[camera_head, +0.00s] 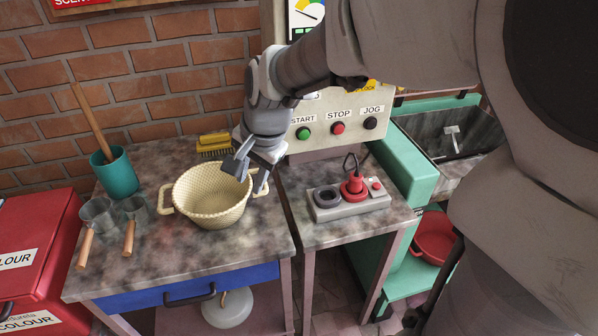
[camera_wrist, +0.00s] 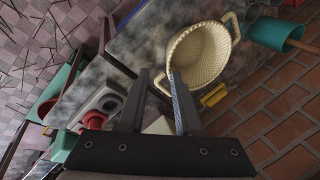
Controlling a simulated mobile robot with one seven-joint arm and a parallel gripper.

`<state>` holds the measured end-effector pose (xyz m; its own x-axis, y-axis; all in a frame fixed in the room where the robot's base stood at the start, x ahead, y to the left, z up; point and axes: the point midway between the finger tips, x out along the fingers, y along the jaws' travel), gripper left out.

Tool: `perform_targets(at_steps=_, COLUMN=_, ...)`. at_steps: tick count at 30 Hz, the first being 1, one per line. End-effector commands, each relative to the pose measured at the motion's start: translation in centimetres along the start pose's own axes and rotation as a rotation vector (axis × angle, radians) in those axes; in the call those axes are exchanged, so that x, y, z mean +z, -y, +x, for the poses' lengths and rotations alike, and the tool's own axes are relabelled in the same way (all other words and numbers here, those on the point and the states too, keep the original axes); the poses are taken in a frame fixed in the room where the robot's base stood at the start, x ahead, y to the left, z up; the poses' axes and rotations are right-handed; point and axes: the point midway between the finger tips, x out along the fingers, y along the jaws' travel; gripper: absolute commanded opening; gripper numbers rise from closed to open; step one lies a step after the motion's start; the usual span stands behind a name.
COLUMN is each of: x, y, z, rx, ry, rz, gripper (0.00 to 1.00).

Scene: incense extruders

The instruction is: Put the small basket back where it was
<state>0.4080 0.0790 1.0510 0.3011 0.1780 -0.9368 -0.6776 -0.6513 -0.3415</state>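The small cream woven basket (camera_head: 210,212) stands upright and empty on the grey stone-topped table (camera_head: 165,262), with a loop handle at each side. In the wrist view the basket (camera_wrist: 200,52) is ahead, its near handle close to the gap between my fingertips. My gripper (camera_head: 247,181) is at the basket's right rim, above the right handle, pointing down. In the wrist view its two fingers (camera_wrist: 159,73) are apart, with nothing clearly held between them. I cannot tell whether a finger touches the rim. Part of the right rim is hidden by my gripper.
A teal cup (camera_head: 117,176) with a wooden pestle and two metal scoops stand left of the basket. A yellow brush (camera_head: 214,144) lies behind it by the brick wall. A control box (camera_head: 348,205) sits on the right-hand table. The tabletop in front of the basket is clear.

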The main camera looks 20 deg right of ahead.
Motion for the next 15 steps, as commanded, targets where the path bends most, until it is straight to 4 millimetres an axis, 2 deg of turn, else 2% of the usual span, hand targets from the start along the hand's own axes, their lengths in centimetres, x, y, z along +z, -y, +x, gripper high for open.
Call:
perform_targets(at_steps=1, x=0.1, y=-1.1, z=-1.9, rx=-0.019, ry=-0.010, rz=-0.064, gripper=0.33)
perform_targets(at_steps=6, x=1.2, y=-5.0, z=-6.4, rx=-0.038, ry=-0.061, rz=-0.319, gripper=0.33)
perform_targets(at_steps=10, x=2.3, y=-8.2, z=-9.1, rx=-0.024, ry=-0.124, rz=-0.513, gripper=0.33)
perform_targets(at_steps=15, x=3.6, y=-11.8, z=-11.2, rx=0.033, ry=-0.199, rz=-0.723, gripper=0.33)
